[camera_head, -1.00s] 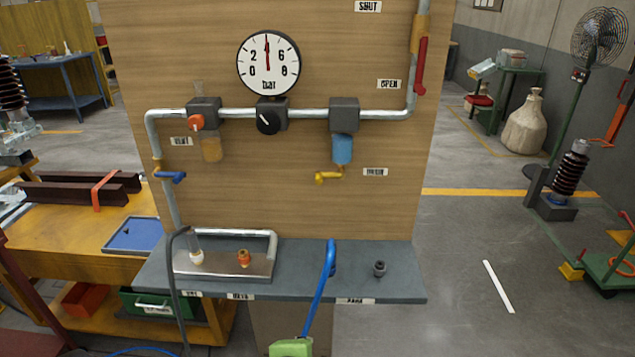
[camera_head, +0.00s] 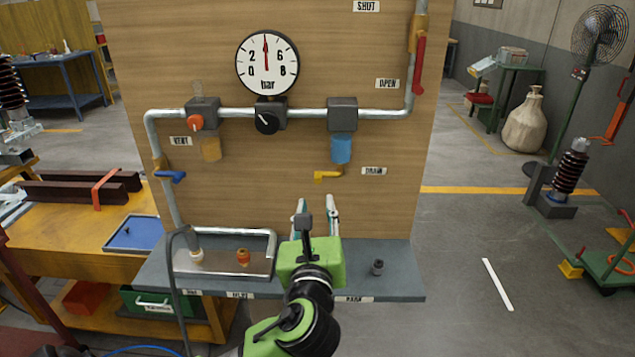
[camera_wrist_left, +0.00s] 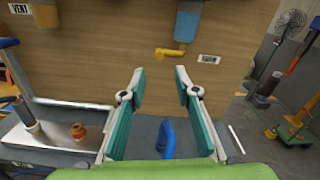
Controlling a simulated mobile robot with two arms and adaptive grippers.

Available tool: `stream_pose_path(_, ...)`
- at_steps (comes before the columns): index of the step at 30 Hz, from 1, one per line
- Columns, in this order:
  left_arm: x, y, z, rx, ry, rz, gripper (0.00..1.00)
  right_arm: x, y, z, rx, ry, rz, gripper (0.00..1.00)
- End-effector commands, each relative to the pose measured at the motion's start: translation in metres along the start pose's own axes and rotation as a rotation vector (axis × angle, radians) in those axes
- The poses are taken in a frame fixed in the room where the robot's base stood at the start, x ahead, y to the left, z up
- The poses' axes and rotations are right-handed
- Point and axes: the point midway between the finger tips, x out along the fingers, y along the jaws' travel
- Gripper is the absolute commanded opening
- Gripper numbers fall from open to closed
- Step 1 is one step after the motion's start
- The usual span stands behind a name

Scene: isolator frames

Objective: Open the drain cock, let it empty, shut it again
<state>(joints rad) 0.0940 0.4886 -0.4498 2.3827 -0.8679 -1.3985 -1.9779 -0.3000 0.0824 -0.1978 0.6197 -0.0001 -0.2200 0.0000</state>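The yellow drain cock handle (camera_head: 327,175) sits below the blue bowl (camera_head: 341,149) on the wooden panel, beside the DRAIN label (camera_head: 374,171). It lies roughly level, pointing left. In the left wrist view the yellow handle (camera_wrist_left: 171,53) is ahead of the fingertips, at the top centre. My left gripper (camera_head: 316,205) is open and empty, below the handle and apart from it. Its teal-padded fingers (camera_wrist_left: 158,75) spread wide in the wrist view. My right gripper is not in view. The gauge (camera_head: 268,62) needle points straight up, between 2 and 6.
A grey shelf (camera_head: 395,287) juts out under the panel, with a metal tray (camera_head: 222,262) at left and a dark fitting (camera_head: 377,268) at right. A red lever (camera_head: 420,65) is at upper right. The panel around the drain cock is clear.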

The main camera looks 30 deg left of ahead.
Motion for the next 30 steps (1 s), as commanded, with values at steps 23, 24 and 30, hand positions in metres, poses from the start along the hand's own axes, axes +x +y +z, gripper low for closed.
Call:
stream_pose_path(23, 0.095, 0.001, -0.001, -0.004, 0.002, 0.0, 0.29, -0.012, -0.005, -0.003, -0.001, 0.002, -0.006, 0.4)
stream_pose_path(24, 0.095, 0.001, -0.001, -0.004, 0.002, 0.0, 0.29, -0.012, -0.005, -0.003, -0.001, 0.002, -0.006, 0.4)
stream_pose_path(30, 0.094, 0.001, -0.001, -0.004, 0.002, 0.0, 0.0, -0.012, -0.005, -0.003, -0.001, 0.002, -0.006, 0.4)
